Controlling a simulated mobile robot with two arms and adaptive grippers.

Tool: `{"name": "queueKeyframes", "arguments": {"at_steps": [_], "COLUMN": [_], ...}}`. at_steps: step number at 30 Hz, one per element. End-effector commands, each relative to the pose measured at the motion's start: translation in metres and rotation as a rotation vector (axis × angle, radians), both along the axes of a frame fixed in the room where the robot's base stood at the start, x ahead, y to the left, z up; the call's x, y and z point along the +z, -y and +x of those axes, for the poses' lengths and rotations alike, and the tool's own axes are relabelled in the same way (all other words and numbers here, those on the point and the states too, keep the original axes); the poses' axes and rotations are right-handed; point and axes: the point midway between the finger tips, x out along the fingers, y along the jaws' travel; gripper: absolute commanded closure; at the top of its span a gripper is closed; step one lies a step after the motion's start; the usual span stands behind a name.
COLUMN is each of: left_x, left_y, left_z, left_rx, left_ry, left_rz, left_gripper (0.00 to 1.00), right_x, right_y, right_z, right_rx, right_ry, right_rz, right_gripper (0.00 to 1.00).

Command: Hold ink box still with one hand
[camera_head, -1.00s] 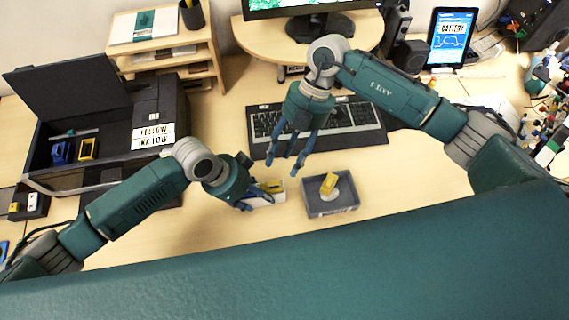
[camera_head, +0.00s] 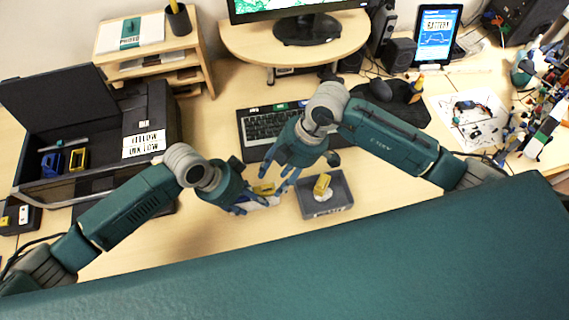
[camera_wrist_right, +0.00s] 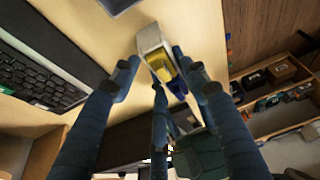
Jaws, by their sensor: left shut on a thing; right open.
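The ink box is a small white box (camera_wrist_right: 150,38) with a yellow cartridge (camera_wrist_right: 163,68) showing in its open end. In the head view the yellow part (camera_head: 263,189) shows between my two grippers, with the box mostly hidden by fingers. My left gripper (camera_head: 247,206) is shut on the ink box at its left side, low over the desk. My right gripper (camera_head: 283,182) is open just above and right of the box. In the right wrist view its fingers (camera_wrist_right: 160,85) spread around the box, with no clear contact.
The keyboard (camera_head: 262,125) lies behind. An open printer (camera_head: 150,120) labelled yellow ink low stands at left. The desk at front right is fairly clear.

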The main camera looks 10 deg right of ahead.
Motion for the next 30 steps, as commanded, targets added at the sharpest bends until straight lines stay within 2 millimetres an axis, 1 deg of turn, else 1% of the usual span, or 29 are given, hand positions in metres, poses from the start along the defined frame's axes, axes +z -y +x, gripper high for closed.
{"name": "queueKeyframes", "arguments": {"at_steps": [1,3,7,11,18,19,20,21,25,26,30], "left_x": [0.000,0.000,0.000,0.000,0.000,0.000,0.000,0.000,0.000,0.000,0.000], "left_y": [0.000,0.000,0.000,0.000,0.000,0.000,0.000,0.000,0.000,0.000,0.000], "left_z": [0.000,0.000,0.000,0.000,0.000,0.000,0.000,0.000,0.000,0.000,0.000], "left_rx": [0.000,0.000,0.000,0.000,0.000,0.000,0.000,0.000,0.000,0.000,0.000], "left_ry": [0.001,0.001,0.001,0.001,0.001,0.001,0.001,0.001,0.001,0.001,0.001], "left_rz": [-0.001,-0.001,-0.001,-0.001,-0.001,-0.001,-0.001,-0.001,-0.001,-0.001,-0.001], "left_gripper": [0.77,0.77,0.77,0.77,0.77,0.77,0.77,0.77,0.77,0.77,0.77], "right_x": [-0.008,-0.016,-0.027,-0.031,-0.032,-0.032,-0.032,-0.032,-0.032,-0.032,-0.031], "right_y": [-0.003,-0.007,-0.011,-0.013,-0.013,-0.013,-0.013,-0.013,-0.013,-0.013,-0.014], "right_z": [-0.001,-0.001,0.000,0.000,0.000,0.000,0.000,0.000,0.000,0.000,-0.001], "right_rx": [0.000,-0.001,-0.001,0.000,0.001,0.000,0.000,0.000,0.000,0.001,0.003], "right_ry": [-0.002,-0.004,-0.001,0.000,0.000,0.000,0.000,0.000,-0.001,-0.001,-0.001], "right_rz": [0.000,0.000,0.000,0.000,0.000,0.000,0.000,0.000,0.001,0.001,0.002], "right_gripper": [0.55,0.55,0.55,0.55,0.55,0.59,0.65,0.73,0.98,1.00,1.00]}}
